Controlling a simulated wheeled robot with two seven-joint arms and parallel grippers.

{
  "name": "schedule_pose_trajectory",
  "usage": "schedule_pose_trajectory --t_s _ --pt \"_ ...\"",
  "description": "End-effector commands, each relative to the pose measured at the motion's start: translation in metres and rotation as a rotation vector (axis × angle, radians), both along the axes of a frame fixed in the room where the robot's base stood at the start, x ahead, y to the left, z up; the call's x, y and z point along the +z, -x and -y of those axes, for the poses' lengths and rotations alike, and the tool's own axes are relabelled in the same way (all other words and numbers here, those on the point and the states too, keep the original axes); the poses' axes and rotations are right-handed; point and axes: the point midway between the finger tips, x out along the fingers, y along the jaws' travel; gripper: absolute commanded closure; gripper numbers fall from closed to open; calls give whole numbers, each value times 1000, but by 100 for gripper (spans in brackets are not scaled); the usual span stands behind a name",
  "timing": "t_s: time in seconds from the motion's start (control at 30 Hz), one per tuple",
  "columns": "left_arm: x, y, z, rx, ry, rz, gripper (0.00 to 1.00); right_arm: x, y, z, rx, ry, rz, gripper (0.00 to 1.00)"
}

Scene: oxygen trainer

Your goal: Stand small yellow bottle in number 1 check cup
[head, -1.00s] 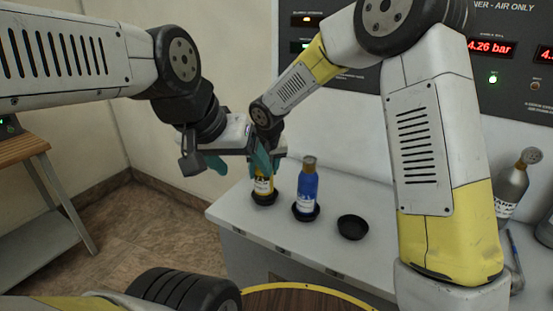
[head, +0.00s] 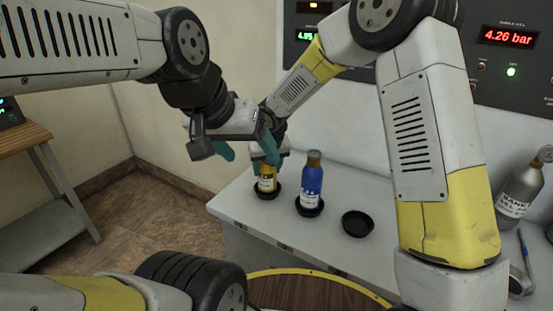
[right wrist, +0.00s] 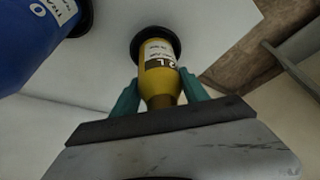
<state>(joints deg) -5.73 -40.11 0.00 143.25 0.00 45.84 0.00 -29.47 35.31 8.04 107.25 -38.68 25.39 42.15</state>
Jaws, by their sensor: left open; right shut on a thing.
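The small yellow bottle (head: 267,183) stands upright at the leftmost black cup (head: 265,194) on the bench. In the right wrist view the yellow bottle (right wrist: 160,70) has its base within the black cup's rim (right wrist: 137,42); whether it is fully seated I cannot tell. My right gripper (head: 267,160) is shut on the bottle's upper part, with a teal finger on each side (right wrist: 160,95). My left gripper (head: 209,151) is open and empty, left of the right gripper and off the bench edge. No cup number is readable.
A blue bottle (head: 312,182) stands in the middle cup (head: 309,208), close to the right gripper. An empty black cup (head: 357,223) is to its right. A grey bottle (head: 521,188) leans at far right. The gauge panel (head: 500,75) is behind.

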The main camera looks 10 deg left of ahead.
Motion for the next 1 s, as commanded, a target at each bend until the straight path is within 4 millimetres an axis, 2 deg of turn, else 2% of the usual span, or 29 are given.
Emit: schedule_pose_trajectory --t_s 0.17,0.2,0.3,0.67,0.77,1.0 --pt "0 0 0 0 0 0 26 -2 0 0 0 0 1 100" --pt "0 0 0 0 0 0 26 -3 0 0 0 0 0 42" --pt "0 0 0 0 0 0 26 -3 0 0 0 0 0 26" --pt "0 0 0 0 0 0 26 1 -1 0 -1 -1 1 26" --pt "0 0 0 0 0 0 26 12 3 2 -1 -2 3 26" --pt "0 0 0 0 0 0 26 59 20 10 -2 -3 4 26"
